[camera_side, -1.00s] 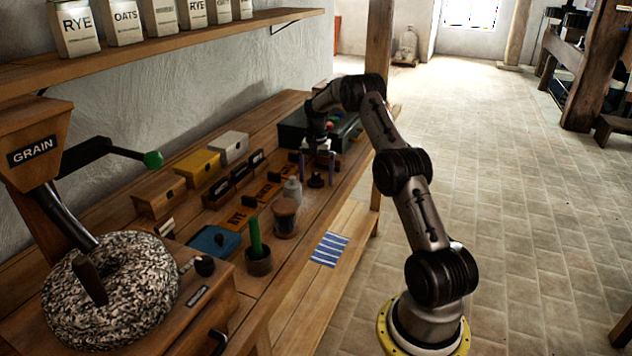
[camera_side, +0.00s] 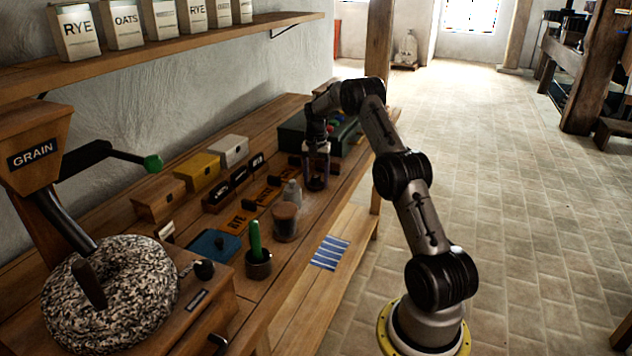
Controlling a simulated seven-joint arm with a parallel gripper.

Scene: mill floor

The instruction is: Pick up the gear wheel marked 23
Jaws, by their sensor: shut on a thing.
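My gripper (camera_side: 316,178) is low over the front part of the workbench, beyond the glass jar. Its two fingers point down on either side of a small dark object (camera_side: 315,184) and are shut on it. The fingers partly hide this object, and it is too small and dark to tell whether it is a gear wheel. I cannot read a 23 on anything. I cannot tell whether the object touches the bench top.
A jar (camera_side: 285,222) and a green-handled tool in a dark cup (camera_side: 258,264) stand nearer on the bench (camera_side: 180,238). A dark green case (camera_side: 292,137) lies behind my gripper. Small wooden, yellow and white boxes (camera_side: 197,172) line the wall side. A striped cloth (camera_side: 330,252) lies lower.

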